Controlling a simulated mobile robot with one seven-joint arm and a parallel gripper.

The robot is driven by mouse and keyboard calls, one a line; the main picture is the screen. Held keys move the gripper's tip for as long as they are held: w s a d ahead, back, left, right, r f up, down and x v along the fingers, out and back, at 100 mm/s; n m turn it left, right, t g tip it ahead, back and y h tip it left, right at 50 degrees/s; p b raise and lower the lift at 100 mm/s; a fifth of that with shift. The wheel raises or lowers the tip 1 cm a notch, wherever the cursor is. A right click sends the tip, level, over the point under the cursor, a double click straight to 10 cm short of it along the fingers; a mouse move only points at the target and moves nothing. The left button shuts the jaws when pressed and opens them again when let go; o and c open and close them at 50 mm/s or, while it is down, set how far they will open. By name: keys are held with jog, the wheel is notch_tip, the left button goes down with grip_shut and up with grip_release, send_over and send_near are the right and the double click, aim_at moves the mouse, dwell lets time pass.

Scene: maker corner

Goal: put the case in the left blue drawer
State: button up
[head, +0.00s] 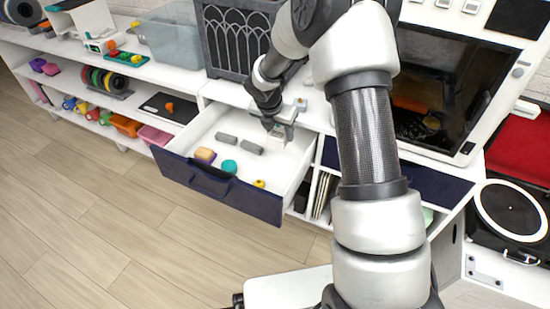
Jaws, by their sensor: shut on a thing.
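The left blue drawer (222,190) is pulled open, showing its white inside and dark blue front. My gripper (277,131) is over the right rear part of this drawer, pointing down. It is shut on a small pale thing, which I take to be the case; the fingers hide most of it. I cannot tell whether it touches the drawer floor.
In the drawer lie two grey pieces (250,146), a tan and purple block (205,155), a teal round thing (229,166) and a small yellow thing (258,183). Clear floor shows between them. A dark arched panel (238,42) stands behind the drawer.

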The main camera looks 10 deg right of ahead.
notch_tip(320, 180, down, 10)
jog(key=b, duration=0.3)
jog(key=shift+f, duration=0.15)
jog(key=shift+f, duration=0.1)
jog(key=o, duration=1.1)
